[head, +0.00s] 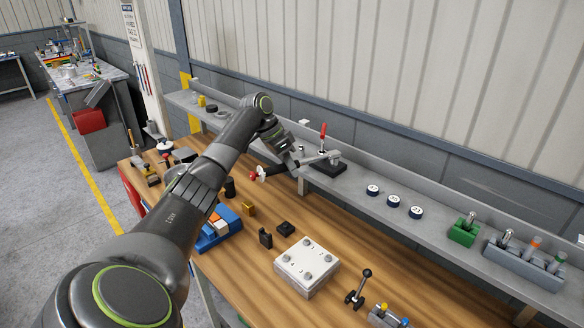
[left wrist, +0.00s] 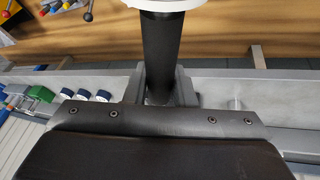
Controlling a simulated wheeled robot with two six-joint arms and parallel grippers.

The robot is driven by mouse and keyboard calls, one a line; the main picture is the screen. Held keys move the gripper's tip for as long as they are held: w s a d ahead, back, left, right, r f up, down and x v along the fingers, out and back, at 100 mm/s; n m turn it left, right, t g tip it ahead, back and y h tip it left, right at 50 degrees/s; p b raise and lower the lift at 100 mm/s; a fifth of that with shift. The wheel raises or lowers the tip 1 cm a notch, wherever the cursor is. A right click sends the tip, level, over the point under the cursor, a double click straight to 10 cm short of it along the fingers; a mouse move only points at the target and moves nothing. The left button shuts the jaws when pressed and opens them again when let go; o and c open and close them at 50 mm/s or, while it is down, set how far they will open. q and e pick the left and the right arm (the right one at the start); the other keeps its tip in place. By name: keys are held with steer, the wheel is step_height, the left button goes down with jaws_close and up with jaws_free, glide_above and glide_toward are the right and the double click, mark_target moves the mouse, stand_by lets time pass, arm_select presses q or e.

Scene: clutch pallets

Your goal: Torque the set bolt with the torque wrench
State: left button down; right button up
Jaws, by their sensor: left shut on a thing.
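The torque wrench has a black handle (left wrist: 162,50) with a white collar at the top of the left wrist view. In the head view its red and white end (head: 258,174) sticks out over the bench edge, and its grey head (head: 333,156) lies at the black fixture (head: 328,169) on the shelf. My left gripper (head: 296,160) is shut around the handle; its fingers (left wrist: 168,86) flank it in the wrist view. The set bolt cannot be made out for certain. A white plate (head: 298,277) with several bolt heads sits on the bench. My right gripper is out of view.
A red-handled upright tool (head: 322,131) rises behind the wrench. Several round dark pucks (head: 393,201), a green block (head: 463,231) and a grey rack (head: 524,262) stand along the shelf to the right. A blue bin (head: 217,235) and small black blocks (head: 286,228) are on the wooden bench.

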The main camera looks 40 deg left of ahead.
arm_select(q)
steer(key=shift+w+a+r, duration=0.1)
steer(key=shift+a+r, duration=0.1)
steer(key=shift+a, duration=0.15)
steer(key=shift+f, duration=0.15)
steer(key=shift+d, duration=0.25)
stand_by(0.4)
steer(key=shift+d+r, duration=0.1)
steer(key=shift+r, duration=2.4)
steer(key=shift+s+f, duration=0.1)
steer(key=shift+s, duration=0.1)
